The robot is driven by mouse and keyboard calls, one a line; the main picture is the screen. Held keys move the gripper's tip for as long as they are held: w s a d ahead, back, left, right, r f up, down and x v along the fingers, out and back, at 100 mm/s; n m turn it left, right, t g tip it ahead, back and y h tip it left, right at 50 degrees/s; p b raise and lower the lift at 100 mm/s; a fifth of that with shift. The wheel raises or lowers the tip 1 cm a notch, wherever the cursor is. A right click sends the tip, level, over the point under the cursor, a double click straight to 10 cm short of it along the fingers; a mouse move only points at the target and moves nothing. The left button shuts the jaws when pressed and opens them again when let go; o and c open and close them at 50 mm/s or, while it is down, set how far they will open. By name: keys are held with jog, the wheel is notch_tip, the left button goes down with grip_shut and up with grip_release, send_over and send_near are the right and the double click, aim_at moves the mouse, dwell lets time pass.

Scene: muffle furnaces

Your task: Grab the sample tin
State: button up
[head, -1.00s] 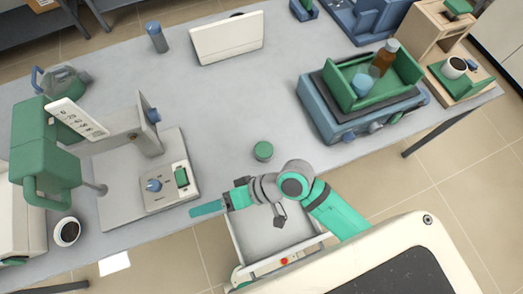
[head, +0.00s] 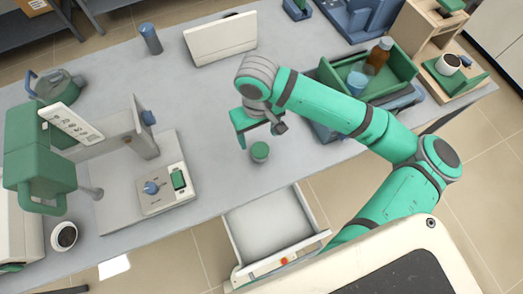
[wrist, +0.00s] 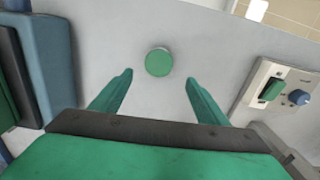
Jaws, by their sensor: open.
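The sample tin is most likely the small round tin with a green lid (head: 260,152), standing upright on the grey table near its front edge. In the wrist view the tin (wrist: 159,62) shows from above, beyond and between the two fingertips, with clear space on both sides. My gripper (head: 246,142) is open and empty, above the table just behind and left of the tin in the head view. Its two green fingers (wrist: 159,92) are spread wide in the wrist view and do not appear to touch the tin.
An open, empty drawer (head: 268,232) juts out below the table's front edge. A device with a green switch and blue knob (head: 163,190) stands left. A blue device carrying a green tray (head: 405,62) with bottles stands right, partly behind my arm. The table's middle is clear.

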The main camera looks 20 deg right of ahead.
aim_at(260, 149)
jog(key=f, duration=1)
jog(key=shift+s+d+f, duration=0.1)
jog(key=shift+d+f, duration=0.1)
jog(key=shift+f, duration=0.05)
jog(key=c, duration=1.2)
